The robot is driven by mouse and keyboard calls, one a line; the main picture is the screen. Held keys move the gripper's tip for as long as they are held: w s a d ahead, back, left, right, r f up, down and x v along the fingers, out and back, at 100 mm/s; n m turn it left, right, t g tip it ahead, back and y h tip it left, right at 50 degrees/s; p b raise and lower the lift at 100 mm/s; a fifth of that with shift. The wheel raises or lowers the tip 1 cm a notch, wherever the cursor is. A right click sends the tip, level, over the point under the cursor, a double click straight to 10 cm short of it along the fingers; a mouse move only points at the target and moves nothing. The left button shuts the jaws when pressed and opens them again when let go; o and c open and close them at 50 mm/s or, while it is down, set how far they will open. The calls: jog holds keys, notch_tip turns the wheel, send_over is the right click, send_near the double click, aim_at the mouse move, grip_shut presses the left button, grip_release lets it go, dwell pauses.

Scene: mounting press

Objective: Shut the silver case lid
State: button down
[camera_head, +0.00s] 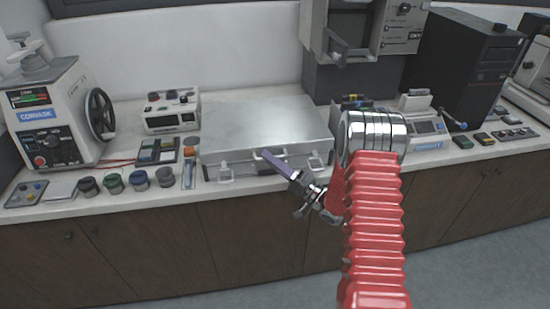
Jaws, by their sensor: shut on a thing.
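The silver case (245,171) sits on the worktop in the middle of the camera_head view. Its flat silver lid (262,122) lies down over the base, and I cannot tell whether its front edge is fully seated. Two latches, the left one (226,174) and the right one (317,164), hang on the front face. My gripper (266,154) reaches in from the right and is at the dark handle at the middle of the case's front edge. Its jaws are shut on the handle, though the fingers hide most of the contact.
A cream machine with a black handwheel (100,113) and several small jars (139,179) stand left of the case. A small meter box (171,112) is behind left. A press (352,40) and a black computer tower (462,65) stand right. The worktop's front edge is close to the case.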

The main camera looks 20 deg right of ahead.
jog(key=shift+w+d+f, duration=0.15)
jog(key=shift+w+f, duration=0.05)
jog(key=shift+f, duration=0.05)
jog(key=c, duration=2.1)
grip_release()
jog(key=v, duration=1.3)
jog(key=shift+s+d, duration=0.2)
jog(key=shift+s, duration=0.15)
